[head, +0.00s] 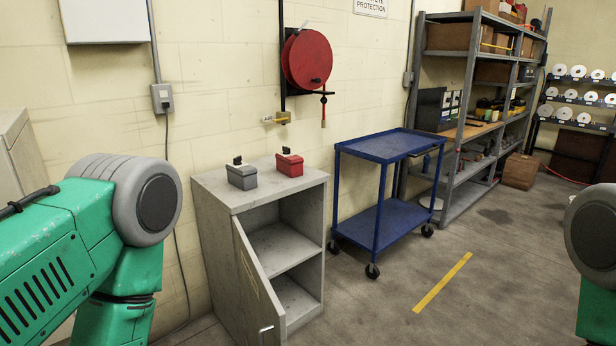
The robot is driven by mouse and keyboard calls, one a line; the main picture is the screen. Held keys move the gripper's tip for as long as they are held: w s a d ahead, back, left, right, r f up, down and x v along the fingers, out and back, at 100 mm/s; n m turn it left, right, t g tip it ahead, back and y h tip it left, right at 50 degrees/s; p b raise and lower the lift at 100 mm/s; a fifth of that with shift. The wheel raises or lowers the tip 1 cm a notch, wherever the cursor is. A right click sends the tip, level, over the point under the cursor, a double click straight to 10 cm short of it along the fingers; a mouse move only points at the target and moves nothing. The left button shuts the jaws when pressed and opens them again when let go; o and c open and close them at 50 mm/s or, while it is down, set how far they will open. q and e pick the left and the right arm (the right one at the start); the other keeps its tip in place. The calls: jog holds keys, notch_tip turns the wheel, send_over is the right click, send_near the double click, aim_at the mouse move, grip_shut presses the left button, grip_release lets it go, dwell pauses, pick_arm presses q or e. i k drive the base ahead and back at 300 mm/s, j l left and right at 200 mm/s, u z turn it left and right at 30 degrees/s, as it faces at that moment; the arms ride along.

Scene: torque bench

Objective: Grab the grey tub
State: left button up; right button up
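The grey tub (242,179) is a small box with a black piece sticking up from its top. It stands on the top of a grey cabinet (258,199), toward the left. A red tub (289,165) of similar shape stands just right of it. The two look close together but apart. Parts of my green arms with grey joints show at the left and right edges of the head view. Neither of my grippers is in view. Nothing is seen touching the grey tub.
The cabinet's door (258,281) hangs open toward the front, and its shelves look empty. A blue cart (389,146) stands right of the cabinet. A red reel (306,59) hangs on the wall. Shelving (465,106) stands at the back right. The floor by the yellow line (442,283) is clear.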

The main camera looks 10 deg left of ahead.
aim_at(244, 176)
jog(key=i+l+z, duration=0.25)
jog(key=i+z, duration=0.55)
jog(key=i, duration=0.25)
jog(key=i+u, duration=0.45)
jog(key=i+l+u, duration=0.4)
jog(key=i, duration=0.25)
jog(key=j, duration=0.05)
